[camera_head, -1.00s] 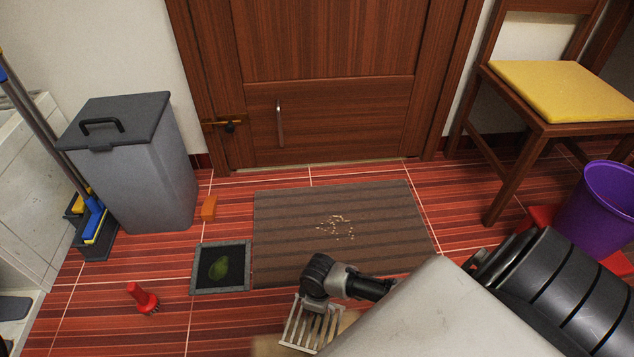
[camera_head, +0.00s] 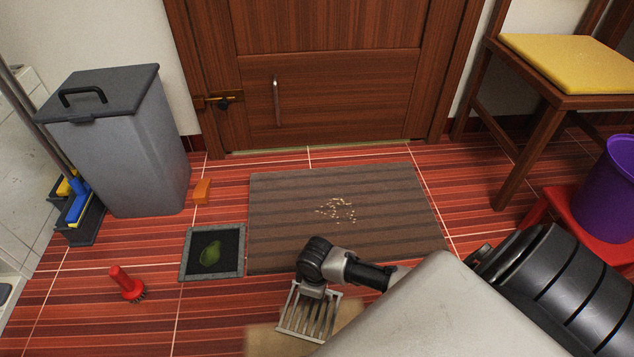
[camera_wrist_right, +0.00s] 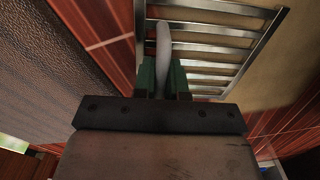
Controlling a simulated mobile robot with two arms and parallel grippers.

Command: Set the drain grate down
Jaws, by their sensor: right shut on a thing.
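The drain grate (camera_head: 297,312) is a metal frame with several parallel bars. My right gripper (camera_head: 313,288) is shut on its edge nearest the door and holds it over a tan flat piece (camera_head: 262,341). I cannot tell whether the grate touches that piece. In the right wrist view the fingers (camera_wrist_right: 163,80) close on a bar of the grate (camera_wrist_right: 215,48). The square drain opening (camera_head: 184,262), with a grey rim, lies left of the grate. A green lump (camera_head: 210,253) sits in its dark inside. My left gripper is not in view.
A striped doormat (camera_head: 290,205) with crumbs (camera_head: 338,210) lies before the wooden door. A red brush (camera_head: 125,283) and an orange block (camera_head: 202,190) are on the floor at left, near a grey bin (camera_head: 130,150). A purple bucket (camera_head: 608,190) stands on a red stool at right.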

